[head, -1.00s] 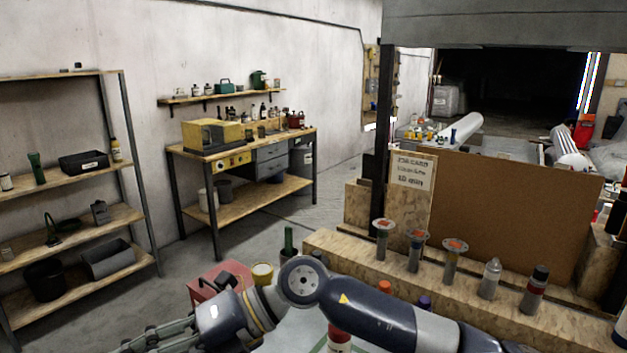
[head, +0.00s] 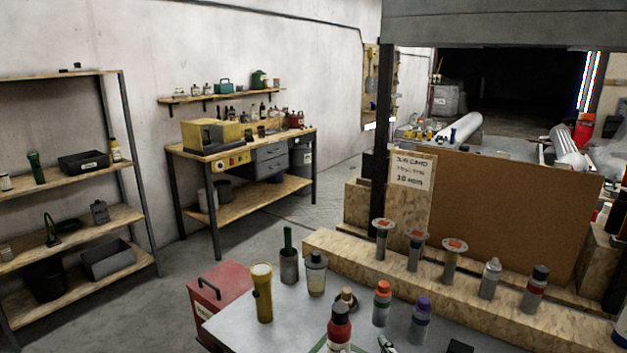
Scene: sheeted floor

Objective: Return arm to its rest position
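Neither of my grippers shows in the head view now, and no part of my arms is clearly in sight. The grey work table (head: 270,302) at the bottom is uncovered. On it stand a yellow flashlight (head: 263,293), a grey cup with a green-handled item (head: 289,262), a clear jar with a dark lid (head: 316,273), an orange-capped bottle (head: 382,303), a purple-capped bottle (head: 420,320) and a red bottle (head: 339,328). All of these stand upright.
A red toolbox (head: 222,288) sits at the table's left. A wooden ledge (head: 340,252) behind the table bears several bottles and disc-topped holders. A brown board (head: 510,215) rises behind it. Shelves (head: 70,222) and a workbench (head: 245,150) stand farther left, with open floor between.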

